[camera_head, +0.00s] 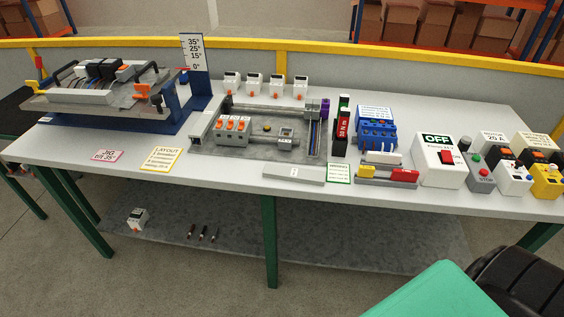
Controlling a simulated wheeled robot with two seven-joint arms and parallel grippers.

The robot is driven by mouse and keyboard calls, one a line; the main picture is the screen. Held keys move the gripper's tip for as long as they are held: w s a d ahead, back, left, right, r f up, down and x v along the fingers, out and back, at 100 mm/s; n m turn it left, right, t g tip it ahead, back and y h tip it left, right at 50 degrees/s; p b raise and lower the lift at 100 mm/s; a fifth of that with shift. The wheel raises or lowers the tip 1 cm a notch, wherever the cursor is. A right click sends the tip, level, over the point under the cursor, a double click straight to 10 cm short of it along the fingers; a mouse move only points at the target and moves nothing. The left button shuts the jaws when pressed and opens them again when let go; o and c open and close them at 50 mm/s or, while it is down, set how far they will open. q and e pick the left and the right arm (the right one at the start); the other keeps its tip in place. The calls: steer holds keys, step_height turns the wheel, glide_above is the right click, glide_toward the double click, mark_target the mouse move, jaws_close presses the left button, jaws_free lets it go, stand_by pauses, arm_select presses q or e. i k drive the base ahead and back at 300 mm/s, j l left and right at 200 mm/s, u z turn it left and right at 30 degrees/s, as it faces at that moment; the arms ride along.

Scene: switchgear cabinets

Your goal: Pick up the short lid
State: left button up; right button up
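A short, flat, pale grey strip (294,172) with a small white label lies near the front edge of the table, in front of the grey mounting plate. It looks like a lid, but I cannot read the label. A pale grey duct-like piece (203,128) lies at the left of the mounting plate (258,150); I cannot tell whether it is open or covered. Neither of my grippers shows in the head view, and nothing touches the strip.
A blue tilting jig (170,118) stands at the left. A green card (339,172), a red-and-yellow item rack (388,175) and an OFF switch box (438,160) are right of the strip. Clear tabletop (220,172) lies left of it.

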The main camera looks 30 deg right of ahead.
mark_target(294, 174)
steer(key=k+l+z, duration=0.25)
steer(key=l+z, duration=0.25)
steer(key=k+l+z, duration=0.25)
steer(key=l, duration=0.15)
steer(key=i+j, duration=0.05)
steer(key=i, duration=0.05)
